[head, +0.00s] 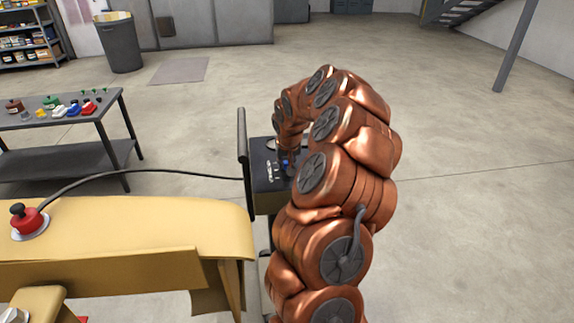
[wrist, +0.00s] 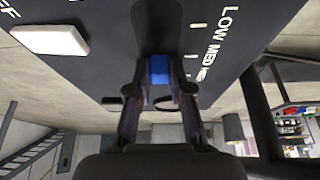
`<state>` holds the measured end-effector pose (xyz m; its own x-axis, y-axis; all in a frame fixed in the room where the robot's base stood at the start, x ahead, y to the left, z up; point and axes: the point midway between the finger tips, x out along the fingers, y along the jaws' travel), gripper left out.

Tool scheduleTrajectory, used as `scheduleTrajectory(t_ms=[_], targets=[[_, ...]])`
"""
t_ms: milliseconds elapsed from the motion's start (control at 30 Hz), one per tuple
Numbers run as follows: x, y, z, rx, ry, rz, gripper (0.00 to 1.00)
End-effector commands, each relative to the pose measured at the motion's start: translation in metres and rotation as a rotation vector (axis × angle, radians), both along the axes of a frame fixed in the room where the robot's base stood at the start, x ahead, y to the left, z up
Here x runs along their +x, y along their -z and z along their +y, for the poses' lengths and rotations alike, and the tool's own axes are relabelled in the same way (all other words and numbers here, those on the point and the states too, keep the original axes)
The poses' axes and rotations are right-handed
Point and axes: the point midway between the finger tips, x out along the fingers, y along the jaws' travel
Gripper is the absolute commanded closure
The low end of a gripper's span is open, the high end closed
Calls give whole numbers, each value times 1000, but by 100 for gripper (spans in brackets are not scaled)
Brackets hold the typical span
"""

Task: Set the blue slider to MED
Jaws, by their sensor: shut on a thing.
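The blue slider (wrist: 160,68) stands on a dark control panel (wrist: 110,42) in the wrist view. My gripper (wrist: 160,78) is shut on it, one finger on each side. White labels LOW and MED (wrist: 213,53) and a third, partly cut word run down the panel's right, with short white marks beside them. The slider sits roughly level with the marks by MED and the third word; its exact setting is unclear. In the head view the panel (head: 265,178) is beside my copper arm, and a bit of blue (head: 287,163) shows by my gripper, mostly hidden.
A white switch (wrist: 48,40) is on the panel's left in the wrist view. In the head view a yellow bench (head: 140,225) with a red button (head: 26,216) stands near left. A cable runs to the panel. A grey table (head: 75,118) holds small parts. The floor at right is clear.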

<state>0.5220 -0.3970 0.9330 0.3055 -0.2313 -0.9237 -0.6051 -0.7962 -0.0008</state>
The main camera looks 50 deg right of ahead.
Motion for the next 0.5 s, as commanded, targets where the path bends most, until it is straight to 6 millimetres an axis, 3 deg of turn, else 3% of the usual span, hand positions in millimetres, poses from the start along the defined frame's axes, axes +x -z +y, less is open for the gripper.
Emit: scheduleTrajectory(t_ms=[233, 267, 500], targets=[[1, -1, 0, -1, -1, -2, 100], [1, -1, 0, -1, -1, -2, 78], [0, 0, 1, 0, -1, 0, 54]])
